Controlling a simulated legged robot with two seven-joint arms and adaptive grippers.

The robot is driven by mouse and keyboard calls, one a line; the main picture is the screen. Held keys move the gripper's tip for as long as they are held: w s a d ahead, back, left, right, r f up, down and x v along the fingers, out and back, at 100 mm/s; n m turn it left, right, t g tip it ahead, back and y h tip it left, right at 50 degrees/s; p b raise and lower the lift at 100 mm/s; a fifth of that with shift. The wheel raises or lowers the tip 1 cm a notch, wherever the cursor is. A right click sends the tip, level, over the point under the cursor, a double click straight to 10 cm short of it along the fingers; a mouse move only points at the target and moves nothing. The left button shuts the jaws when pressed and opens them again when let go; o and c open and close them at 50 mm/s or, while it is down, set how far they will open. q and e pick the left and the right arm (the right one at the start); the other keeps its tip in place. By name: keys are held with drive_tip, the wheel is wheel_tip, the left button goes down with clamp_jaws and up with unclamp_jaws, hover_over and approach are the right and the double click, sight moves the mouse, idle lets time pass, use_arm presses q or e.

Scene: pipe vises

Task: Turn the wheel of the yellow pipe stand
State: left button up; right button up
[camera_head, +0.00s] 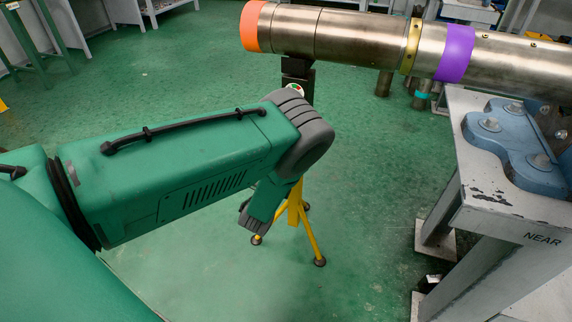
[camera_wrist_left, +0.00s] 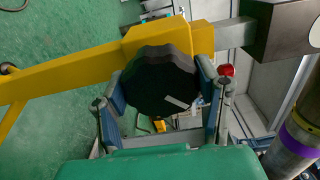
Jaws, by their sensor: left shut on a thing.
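The yellow pipe stand (camera_head: 312,240) stands on the green floor, its lower legs showing below my left arm in the head view. Its black top sits just under the pipe (camera_head: 345,38). In the left wrist view the yellow stand body (camera_wrist_left: 70,75) crosses the picture, with the dark round wheel (camera_wrist_left: 158,82) in front of it. My left gripper (camera_wrist_left: 163,100) has one blue-grey finger on each side of the wheel and is shut on it. In the head view my left arm hides the wheel and the fingertips. My right gripper is in neither view.
The steel pipe has an orange end, a yellow ring and a purple band (camera_head: 455,54). A grey bench (camera_head: 488,195) marked NEAR, with a blue vise base (camera_head: 510,150), stands at the right. Open green floor lies left of the stand.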

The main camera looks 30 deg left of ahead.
use_arm(q)
drive_tip(key=shift+s+d+f, duration=0.2)
drive_tip(key=shift+d+f, duration=0.05)
drive_tip(key=shift+f, duration=0.1)
drive_tip(key=o, duration=1.1)
drive_tip(key=shift+o, duration=0.5)
drive_tip(key=shift+w+r, duration=0.15)
drive_tip(key=v, duration=1.2)
drive_tip(key=shift+a, duration=0.1)
